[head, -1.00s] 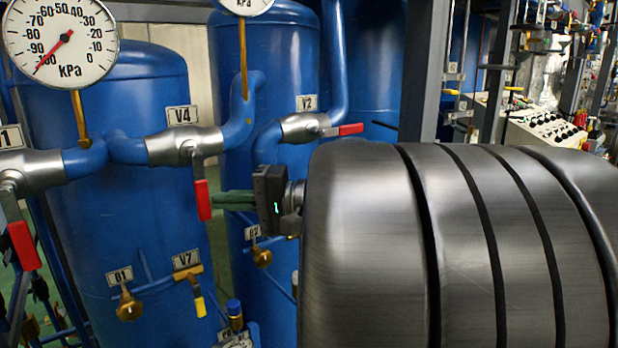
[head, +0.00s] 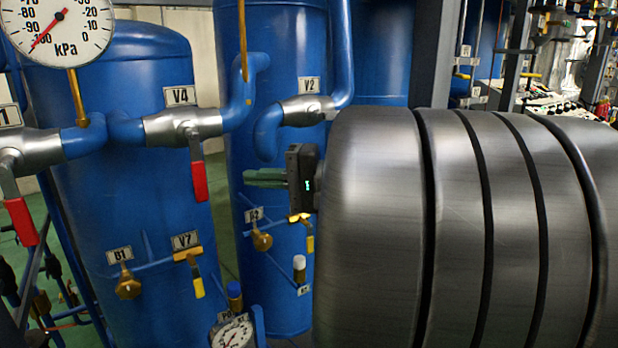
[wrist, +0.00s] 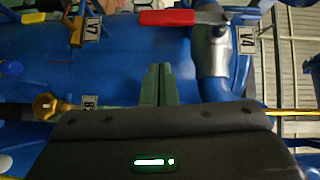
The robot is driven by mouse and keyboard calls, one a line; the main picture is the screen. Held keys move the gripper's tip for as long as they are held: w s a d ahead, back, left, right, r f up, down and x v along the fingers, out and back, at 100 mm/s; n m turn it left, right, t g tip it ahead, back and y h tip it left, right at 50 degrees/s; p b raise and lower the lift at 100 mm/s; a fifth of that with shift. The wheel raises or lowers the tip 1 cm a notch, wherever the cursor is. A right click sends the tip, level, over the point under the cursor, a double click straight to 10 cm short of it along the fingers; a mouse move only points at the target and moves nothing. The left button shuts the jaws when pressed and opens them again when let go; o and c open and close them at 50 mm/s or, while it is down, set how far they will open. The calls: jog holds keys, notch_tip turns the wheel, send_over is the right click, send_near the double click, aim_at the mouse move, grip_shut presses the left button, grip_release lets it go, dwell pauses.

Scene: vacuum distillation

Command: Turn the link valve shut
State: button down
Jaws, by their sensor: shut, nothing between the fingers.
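The valve labelled V4 (head: 182,126) sits on the blue pipe joining the two front tanks; no label reads "link". Its red handle (head: 199,181) hangs down, across the pipe. The same red handle (wrist: 167,17) shows at the top of the wrist view, beside the silver V4 body (wrist: 210,60). My gripper (head: 246,178) points left, with its green fingers together and empty. Its tips are to the right of the V4 handle, with a visible gap in the picture. The fingers (wrist: 158,68) also show closed together in the wrist view.
V2 (head: 303,110) is above my gripper, its handle mostly hidden by my arm. V1's red handle (head: 21,222) hangs at far left. Below are V7 (head: 187,252) with a yellow handle and brass B1 (head: 128,283). A gauge (head: 60,28) is at upper left.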

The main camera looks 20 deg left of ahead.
jog(key=d, duration=0.7)
jog(key=shift+w+d+b, duration=0.3)
jog(key=shift+d+b, duration=0.1)
jog(key=shift+b, duration=0.05)
jog(key=shift+a, duration=0.1)
